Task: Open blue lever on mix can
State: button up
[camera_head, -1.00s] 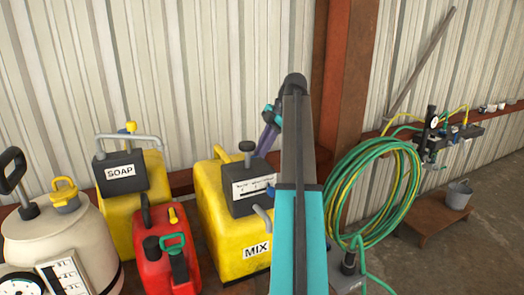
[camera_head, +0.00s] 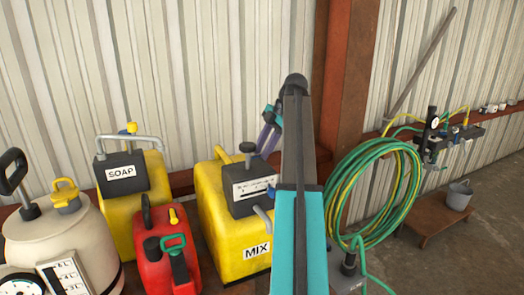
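The mix can (camera_head: 226,222) is a yellow can with a white MIX label, standing on the red shelf left of my arm. A black block (camera_head: 248,191) with a white scale sits on its top, with a black knob above and a grey handle at its lower right. A small dark blue part (camera_head: 271,193) shows at the block's right edge; I cannot tell whether it is the lever. My teal and grey arm rises in front and bends at the top, and a purple link slopes down behind the can's knob. My gripper is hidden.
A red can (camera_head: 155,262) stands close left of the mix can, with a yellow soap can (camera_head: 120,215) behind it. A cream tank (camera_head: 60,240) is far left. A green and yellow hose coil (camera_head: 372,195) hangs right of my arm, near a rust-red post (camera_head: 347,90).

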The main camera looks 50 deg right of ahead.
jog(key=p+v, duration=0.7)
jog(key=p, duration=0.1)
jog(key=shift+r, duration=0.15)
dwell(0.4)
jog(key=shift+s, duration=0.1)
dwell(0.5)
